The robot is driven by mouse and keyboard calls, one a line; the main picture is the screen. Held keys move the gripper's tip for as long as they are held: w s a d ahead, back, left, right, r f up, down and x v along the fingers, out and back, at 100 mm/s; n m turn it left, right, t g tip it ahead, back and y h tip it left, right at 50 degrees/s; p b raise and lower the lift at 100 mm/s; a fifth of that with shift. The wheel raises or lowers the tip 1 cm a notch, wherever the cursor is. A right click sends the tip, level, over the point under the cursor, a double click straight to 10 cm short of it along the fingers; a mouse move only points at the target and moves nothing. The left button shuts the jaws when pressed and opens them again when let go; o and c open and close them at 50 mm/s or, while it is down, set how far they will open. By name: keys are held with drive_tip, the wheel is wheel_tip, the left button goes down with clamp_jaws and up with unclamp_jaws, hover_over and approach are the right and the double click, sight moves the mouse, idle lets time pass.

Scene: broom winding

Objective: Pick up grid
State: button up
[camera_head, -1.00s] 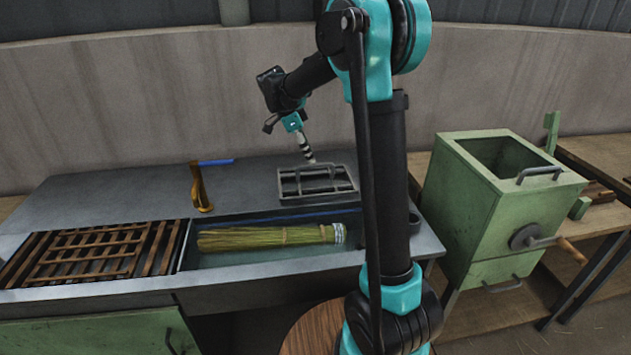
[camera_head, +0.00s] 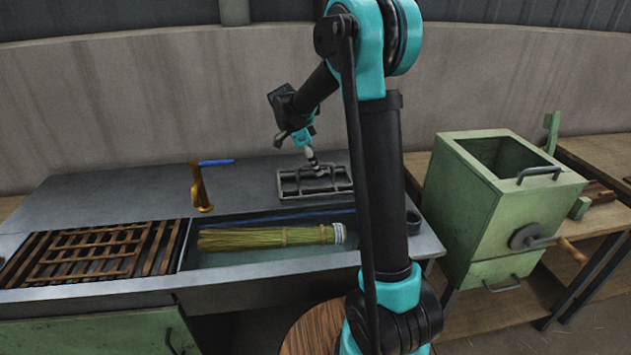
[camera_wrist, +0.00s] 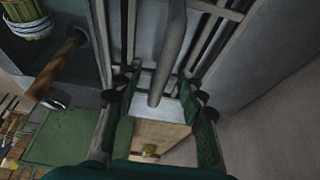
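A grey metal grid (camera_head: 330,188) with a raised bar handle lies on the counter behind the basin in the head view. My gripper (camera_head: 312,160) is just above it, pointing down at the handle. In the wrist view, the fingers of my gripper (camera_wrist: 158,88) are spread, with the round handle bar (camera_wrist: 172,45) of the grid between them. A gap shows on both sides of the bar. The far part of the grid is cut off by the wrist view's top edge. A brown slatted grid (camera_head: 95,252) lies at the counter's left.
A bundle of broom straw (camera_head: 265,238) lies in the water-filled basin in front of the grid. A brass tap (camera_head: 200,188) with a blue lever stands to the left. A green box (camera_head: 500,205) with a crank stands at right.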

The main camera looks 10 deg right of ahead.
drive_tip(key=shift+f, duration=0.2)
idle(0.4)
clamp_jaws()
idle(0.3)
